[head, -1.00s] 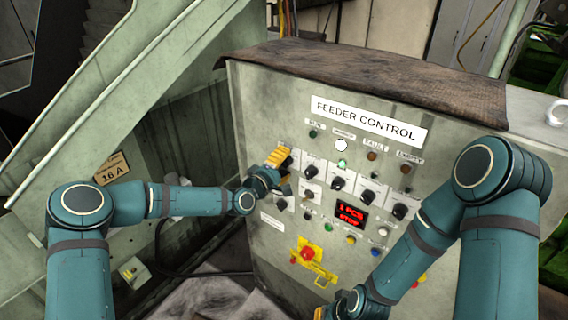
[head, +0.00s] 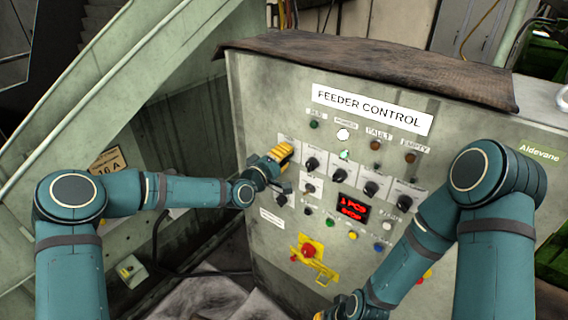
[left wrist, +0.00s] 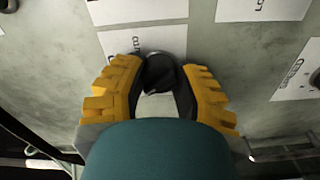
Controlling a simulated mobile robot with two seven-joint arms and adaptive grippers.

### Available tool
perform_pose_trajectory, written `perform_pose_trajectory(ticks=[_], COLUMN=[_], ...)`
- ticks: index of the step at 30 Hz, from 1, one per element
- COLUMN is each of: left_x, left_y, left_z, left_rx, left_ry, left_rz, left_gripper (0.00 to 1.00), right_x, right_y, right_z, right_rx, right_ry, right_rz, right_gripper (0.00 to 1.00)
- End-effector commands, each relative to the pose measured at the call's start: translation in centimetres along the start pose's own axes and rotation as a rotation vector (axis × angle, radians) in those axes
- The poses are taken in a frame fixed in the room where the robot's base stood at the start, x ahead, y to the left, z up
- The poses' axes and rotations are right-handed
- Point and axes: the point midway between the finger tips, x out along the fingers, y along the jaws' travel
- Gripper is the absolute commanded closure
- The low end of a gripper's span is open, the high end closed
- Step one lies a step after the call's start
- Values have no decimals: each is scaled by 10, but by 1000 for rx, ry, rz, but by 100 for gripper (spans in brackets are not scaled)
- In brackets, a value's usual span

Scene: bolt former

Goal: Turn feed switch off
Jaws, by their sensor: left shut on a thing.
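The feeder control panel (head: 265,125) is a grey sloped box face with rows of black rotary knobs. My left gripper (head: 284,152) is at the leftmost knob of the upper row and hides it in the head view. In the left wrist view its yellow-padded fingers stand on either side of a black knob (left wrist: 160,72), and the gripper is shut on it.
Black knobs (head: 338,174) stand close to the right of my left gripper. Below are a red-lit display (head: 352,207), small buttons and a red emergency stop (head: 309,250) on a yellow plate with a guard. A green metal chute (head: 110,110) slopes at left.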

Motion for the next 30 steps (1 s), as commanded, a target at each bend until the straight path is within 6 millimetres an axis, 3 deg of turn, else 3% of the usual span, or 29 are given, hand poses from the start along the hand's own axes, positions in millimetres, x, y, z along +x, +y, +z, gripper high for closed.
perform_pose_trajectory(ticks=[3,15,30], left_x=[0,0,0], left_y=[-5,-3,0], left_z=[1,0,0], left_rx=[105,407,549], left_ry=[1,2,1], left_rz=[3,1,0], left_gripper=[100,100,100], right_x=[20,59,76], right_y=[8,22,28], right_z=[9,26,24], right_rx=[-5,-16,-17], right_ry=[-16,-51,-39], right_rz=[-2,-6,-6], right_gripper=[100,100,100])
